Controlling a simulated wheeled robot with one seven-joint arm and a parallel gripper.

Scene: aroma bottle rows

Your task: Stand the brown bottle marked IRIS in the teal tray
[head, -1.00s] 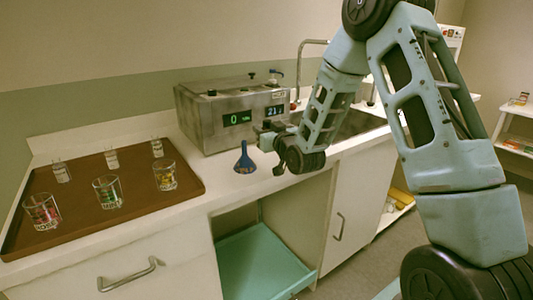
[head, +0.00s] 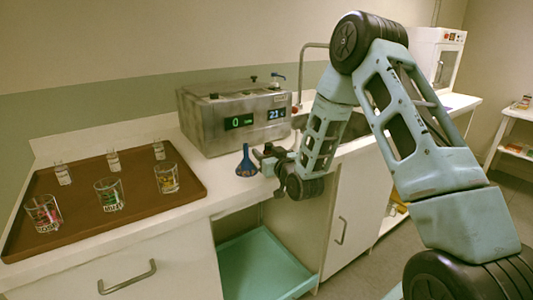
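The teal tray (head: 262,268) sits low in the open bay under the counter; the part I see is bare. I see no brown bottle marked IRIS in the head view. My gripper (head: 264,156) is over the counter's front edge, just right of a blue funnel-shaped thing (head: 246,162). The gripper is small and dark here, and I cannot tell whether its fingers are apart or whether it holds anything.
A brown tray (head: 125,217) on the left counter holds several glasses and small clear bottles with labels. A grey metal device (head: 205,125) with lit displays stands behind the blue funnel. A cabinet door (head: 352,200) is right of the bay.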

